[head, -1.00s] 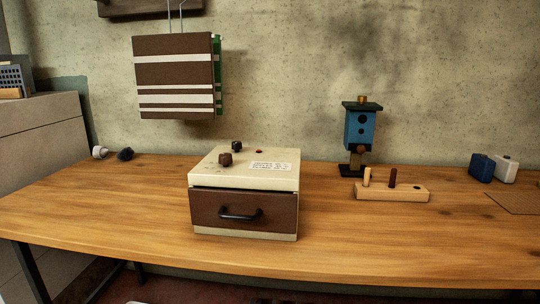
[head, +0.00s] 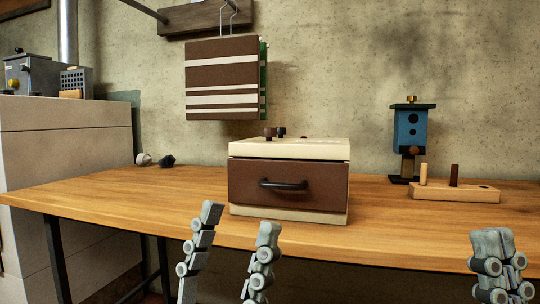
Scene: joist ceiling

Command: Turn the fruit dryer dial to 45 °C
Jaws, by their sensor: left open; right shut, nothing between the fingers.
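The fruit dryer (head: 289,185) is a cream box with a brown drawer front and a black handle (head: 284,184). It stands on the wooden table near the front edge. The top is seen almost edge-on, so the dial markings are hidden. My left gripper (head: 238,222) is open and empty, in front of and below the dryer. My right gripper (head: 500,240) is shut and empty at the lower right, well away from the dryer.
A blue birdhouse (head: 413,130) and a wooden peg block (head: 455,191) stand at the right. Striped cloths (head: 222,80) hang on the wall behind. Two small knob-like objects (head: 155,160) lie at the back left.

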